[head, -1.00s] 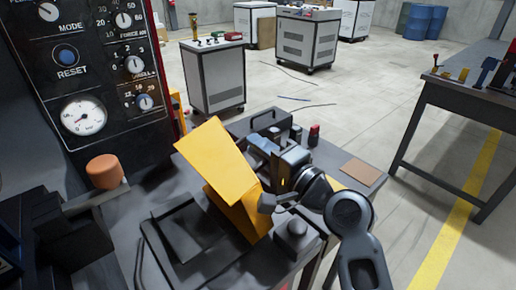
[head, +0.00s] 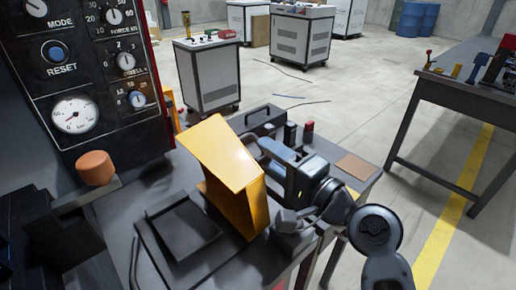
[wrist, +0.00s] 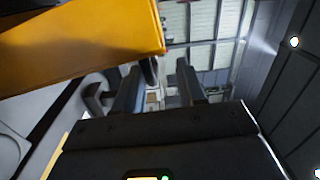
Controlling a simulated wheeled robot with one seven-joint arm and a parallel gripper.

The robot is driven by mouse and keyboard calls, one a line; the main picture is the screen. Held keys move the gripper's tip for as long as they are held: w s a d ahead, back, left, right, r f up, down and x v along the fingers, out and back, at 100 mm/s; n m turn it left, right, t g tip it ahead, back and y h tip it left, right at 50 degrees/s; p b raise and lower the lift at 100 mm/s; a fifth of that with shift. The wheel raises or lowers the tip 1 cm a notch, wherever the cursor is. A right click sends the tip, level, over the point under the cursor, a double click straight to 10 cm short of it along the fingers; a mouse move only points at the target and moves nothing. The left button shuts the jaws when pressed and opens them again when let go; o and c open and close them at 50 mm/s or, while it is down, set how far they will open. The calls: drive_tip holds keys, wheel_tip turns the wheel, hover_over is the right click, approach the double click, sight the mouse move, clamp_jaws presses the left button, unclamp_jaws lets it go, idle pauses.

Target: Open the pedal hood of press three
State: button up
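The yellow pedal hood (head: 238,178) stands tilted up on the bench, with a sloping upper plate and a boxy lower part. It also shows at the upper left of the wrist view (wrist: 80,45). My gripper (head: 256,146) is just to the right of the hood's upper plate, its fingertips partly hidden near the plate's edge. In the wrist view its two fingers (wrist: 160,88) are apart with nothing visible between them. The hood is above and left of them; I cannot tell whether they touch it.
A black tray-like plate (head: 178,232) lies left of the hood. A black-handled case (head: 262,118) and a brown pad (head: 356,167) are on the bench beyond my arm.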

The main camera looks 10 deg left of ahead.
drive_tip(key=shift+v, duration=1.5)
drive_tip(key=shift+d, duration=0.15)
drive_tip(key=v, duration=0.8)
drive_tip(key=shift+s+d+b, duration=0.25)
drive_tip(key=shift+b, duration=0.15)
